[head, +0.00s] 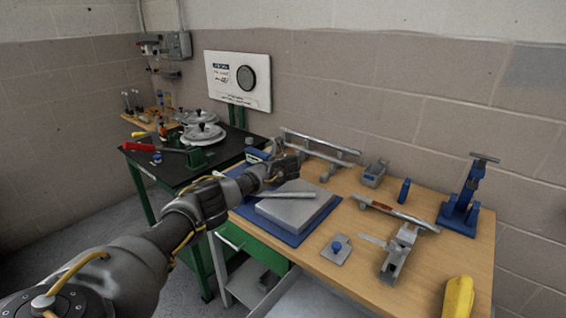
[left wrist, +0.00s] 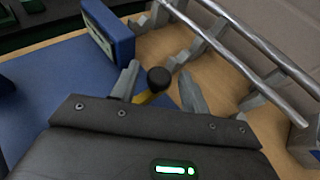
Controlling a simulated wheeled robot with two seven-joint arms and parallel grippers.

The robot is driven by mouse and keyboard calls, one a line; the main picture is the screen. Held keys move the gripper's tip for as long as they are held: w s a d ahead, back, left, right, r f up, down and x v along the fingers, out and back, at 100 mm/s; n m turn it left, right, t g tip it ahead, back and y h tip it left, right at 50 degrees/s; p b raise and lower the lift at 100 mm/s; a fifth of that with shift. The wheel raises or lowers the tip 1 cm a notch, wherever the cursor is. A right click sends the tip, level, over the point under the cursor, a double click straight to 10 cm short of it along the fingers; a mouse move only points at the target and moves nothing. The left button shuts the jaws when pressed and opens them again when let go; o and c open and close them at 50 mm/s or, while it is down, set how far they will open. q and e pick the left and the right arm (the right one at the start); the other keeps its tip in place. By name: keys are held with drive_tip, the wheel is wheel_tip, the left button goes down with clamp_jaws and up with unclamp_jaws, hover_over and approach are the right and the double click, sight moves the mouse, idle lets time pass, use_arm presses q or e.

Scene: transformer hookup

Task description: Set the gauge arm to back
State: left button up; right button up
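My left gripper (head: 284,170) reaches over the back left of the wooden bench. In the left wrist view its two grey fingers (left wrist: 158,90) are apart. A black round knob (left wrist: 158,78) on a short yellow stem shows between them, with a gap on each side. I take the knob to be the end of the gauge arm, but the rest of the arm is hidden by the gripper. A blue box with a pale face (left wrist: 108,30) stands just beyond the left finger; it also shows in the head view (head: 257,155). My right gripper is in neither view.
Metal rails on supports (head: 322,146) run close behind the gripper. A grey block (head: 298,210) with a bar on it sits on a blue mat (head: 293,238) in front. A clamp (head: 398,252), a blue stand (head: 460,212) and a yellow object (head: 458,297) are at right.

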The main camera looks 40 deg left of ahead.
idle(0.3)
use_arm(q)
drive_tip(key=shift+s+d+r, duration=0.25)
drive_tip(key=shift+s+d, duration=0.15)
drive_tip(key=shift+s, duration=0.05)
drive_tip(key=v, duration=0.9)
drive_tip(key=shift+s, duration=0.3)
drive_tip(key=shift+d+f, duration=0.1)
drive_tip(key=shift+d, duration=0.15)
